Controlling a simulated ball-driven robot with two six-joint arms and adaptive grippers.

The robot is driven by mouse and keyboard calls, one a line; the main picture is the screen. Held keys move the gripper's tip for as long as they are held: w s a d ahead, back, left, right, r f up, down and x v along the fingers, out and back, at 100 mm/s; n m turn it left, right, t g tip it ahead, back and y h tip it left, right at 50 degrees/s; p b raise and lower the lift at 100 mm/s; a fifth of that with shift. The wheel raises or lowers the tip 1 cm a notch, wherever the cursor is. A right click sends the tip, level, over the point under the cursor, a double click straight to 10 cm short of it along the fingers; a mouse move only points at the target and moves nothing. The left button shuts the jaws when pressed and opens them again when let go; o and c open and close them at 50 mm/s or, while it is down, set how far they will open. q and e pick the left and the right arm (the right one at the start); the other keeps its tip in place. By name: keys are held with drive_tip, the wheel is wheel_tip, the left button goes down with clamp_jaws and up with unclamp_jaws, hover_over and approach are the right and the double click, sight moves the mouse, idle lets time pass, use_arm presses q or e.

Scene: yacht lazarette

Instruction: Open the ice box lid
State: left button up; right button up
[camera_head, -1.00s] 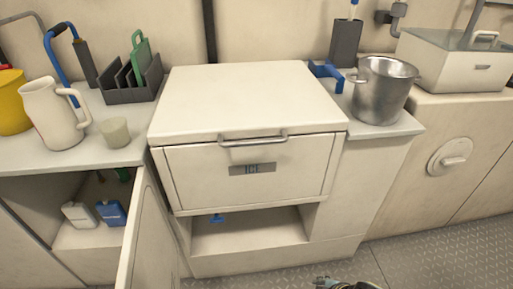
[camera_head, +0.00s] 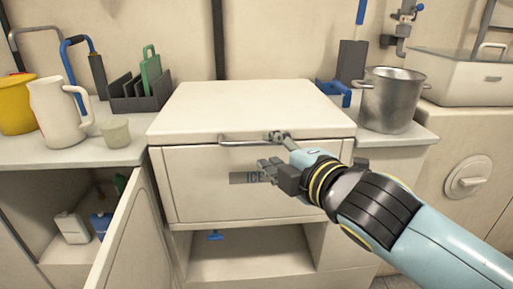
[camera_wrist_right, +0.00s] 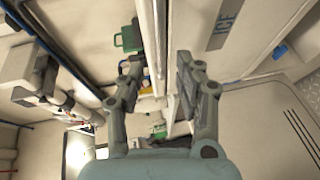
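The ice box (camera_head: 195,190) is a cream cabinet with an ICE label (camera_head: 250,178) partly covered by my right gripper. Its lid (camera_head: 250,105) lies flat and shut on top. A metal bar handle (camera_head: 236,143) runs along the lid's front edge, its right end hidden by the gripper. My right gripper (camera_head: 272,151) is at the right part of the handle, one finger at handle height and the other lower. In the right wrist view the fingers (camera_wrist_right: 160,82) are apart, with the box's front edge behind the gap. Contact with the handle cannot be told. My left gripper is out of view.
A steel pot (camera_head: 390,100) stands to the right of the lid. A white jug (camera_head: 58,112), a cup (camera_head: 116,133) and a dark rack (camera_head: 140,100) stand on the left counter. An open cabinet door (camera_head: 125,240) sticks out at lower left.

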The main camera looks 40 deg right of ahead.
sight(258, 144)
drive_tip(key=b+x, duration=0.1)
drive_tip(key=x, duration=0.5)
drive_tip(key=shift+w+f, duration=0.15)
drive_tip(key=shift+w, duration=0.2)
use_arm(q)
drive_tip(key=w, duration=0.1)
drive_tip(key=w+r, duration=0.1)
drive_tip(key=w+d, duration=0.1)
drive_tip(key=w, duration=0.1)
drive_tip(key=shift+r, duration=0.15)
use_arm(e)
drive_tip(key=shift+c, duration=0.4)
clamp_jaws()
